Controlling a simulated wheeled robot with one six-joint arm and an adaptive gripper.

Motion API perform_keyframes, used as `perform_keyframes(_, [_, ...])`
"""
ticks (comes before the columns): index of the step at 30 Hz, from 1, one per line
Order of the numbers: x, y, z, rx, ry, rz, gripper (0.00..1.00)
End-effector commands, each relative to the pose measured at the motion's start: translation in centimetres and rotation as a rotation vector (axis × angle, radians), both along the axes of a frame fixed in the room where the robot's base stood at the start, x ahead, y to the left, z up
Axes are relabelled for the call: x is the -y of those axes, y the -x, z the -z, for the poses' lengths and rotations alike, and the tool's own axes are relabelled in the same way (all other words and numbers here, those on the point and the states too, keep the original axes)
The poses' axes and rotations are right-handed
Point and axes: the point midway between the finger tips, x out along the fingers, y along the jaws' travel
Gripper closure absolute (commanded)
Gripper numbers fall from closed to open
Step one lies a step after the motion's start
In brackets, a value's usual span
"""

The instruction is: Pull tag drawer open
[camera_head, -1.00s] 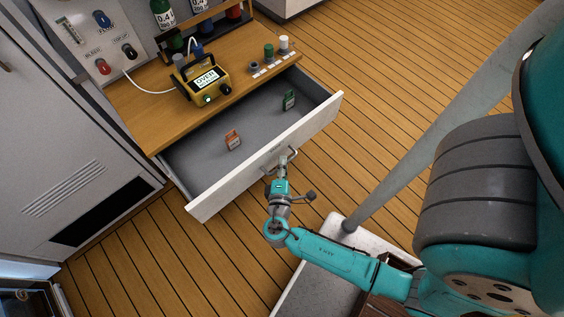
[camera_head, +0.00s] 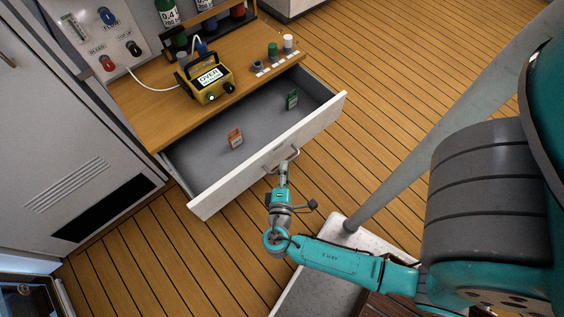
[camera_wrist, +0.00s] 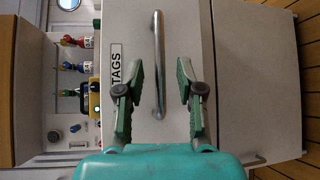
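The tag drawer (camera_head: 270,160) stands pulled out from under the wooden worktop, with its grey inside showing. An orange tag (camera_head: 235,139) and a green tag (camera_head: 292,100) are in it. In the wrist view its white front (camera_wrist: 222,60) bears the label TAGS (camera_wrist: 116,68) and a metal bar handle (camera_wrist: 158,62). My gripper (camera_wrist: 158,75) is open, its two green fingers apart on either side of the handle, touching neither. In the head view my gripper (camera_head: 283,168) is just in front of the handle (camera_head: 285,161).
A yellow device reading OVER (camera_head: 208,82) and several small coloured cylinders (camera_head: 272,50) stand on the worktop (camera_head: 150,110). A panel with knobs (camera_head: 100,40) is behind. The wooden floor (camera_head: 400,70) right of the drawer is clear.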

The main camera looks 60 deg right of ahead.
Motion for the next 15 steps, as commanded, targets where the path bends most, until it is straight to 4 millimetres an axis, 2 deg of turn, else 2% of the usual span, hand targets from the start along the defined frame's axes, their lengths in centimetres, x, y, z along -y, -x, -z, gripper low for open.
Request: perform_keyframes(15, [-4.3, 2.2, -0.7, -0.001, 0.001, -0.004, 0.63])
